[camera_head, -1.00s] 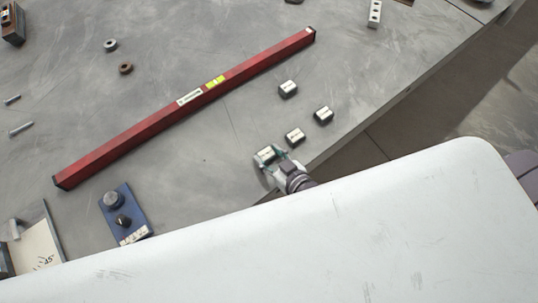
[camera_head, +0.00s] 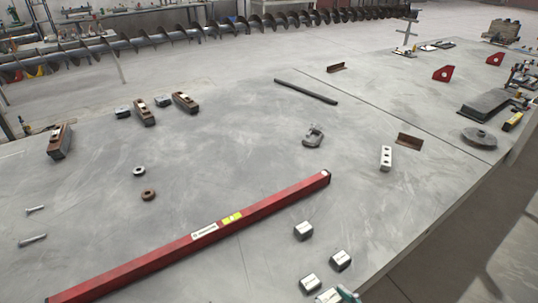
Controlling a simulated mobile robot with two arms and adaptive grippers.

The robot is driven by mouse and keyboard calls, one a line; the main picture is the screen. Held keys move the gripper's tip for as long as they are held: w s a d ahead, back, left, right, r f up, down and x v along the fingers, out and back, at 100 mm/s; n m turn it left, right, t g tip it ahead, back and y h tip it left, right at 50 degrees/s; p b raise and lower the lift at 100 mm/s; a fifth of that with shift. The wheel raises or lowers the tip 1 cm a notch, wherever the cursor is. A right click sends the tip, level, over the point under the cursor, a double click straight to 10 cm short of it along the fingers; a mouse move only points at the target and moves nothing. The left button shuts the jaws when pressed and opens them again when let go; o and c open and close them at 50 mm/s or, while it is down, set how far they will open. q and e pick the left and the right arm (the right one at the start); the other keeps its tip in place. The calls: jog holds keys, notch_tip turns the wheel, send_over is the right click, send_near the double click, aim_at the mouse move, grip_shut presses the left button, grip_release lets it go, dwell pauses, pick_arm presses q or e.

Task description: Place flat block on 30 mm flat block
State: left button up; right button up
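Several small dark blocks with pale labelled tops lie near the table's front edge. A fourth block (camera_head: 328,296) is cut by the bottom edge. The labels are too small to read, so I cannot tell which is the 30 mm one. A green tip of my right gripper (camera_head: 348,294) shows beside the fourth block; the rest is out of frame. My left gripper is not in view.
A long red level (camera_head: 270,205) lies across the table (camera_head: 230,130). A holed metal block (camera_head: 386,158), a clamp (camera_head: 313,136), rings (camera_head: 148,194) and bolts (camera_head: 32,240) lie around it. The table's right edge drops to the floor.

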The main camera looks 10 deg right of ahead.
jog(key=w+a+r+m+h, duration=0.3)
jog(key=w+r+h, duration=0.1)
jog(key=w+r, duration=0.85)
jog(key=s+d+f+n+y, duration=0.1)
jog(key=s+f, duration=0.3)
jog(key=s+d+f+n+y, duration=0.1)
jog(key=s+f, duration=0.3)
jog(key=s+d+f+n+y, duration=0.1)
jog(key=s+f+y, duration=0.1)
jog(key=s+f, duration=0.2)
jog(key=shift+s+f, duration=0.2)
jog(key=shift+s, duration=0.05)
jog(key=w+a+f, duration=0.2)
jog(key=a, duration=0.1)
jog(key=w+a+f+p, duration=0.1)
jog(key=w+a+f, duration=0.1)
jog(key=a, duration=0.1)
jog(key=w+a+f, duration=0.2)
jog(key=a+f, duration=0.1)
jog(key=shift+w+a, duration=0.3)
jog(key=shift+a, duration=0.05)
notch_tip(320, 180, down, 3)
jog(key=shift+f+p, duration=0.2)
jog(key=shift+p, duration=0.4)
jog(key=shift+f, duration=0.1)
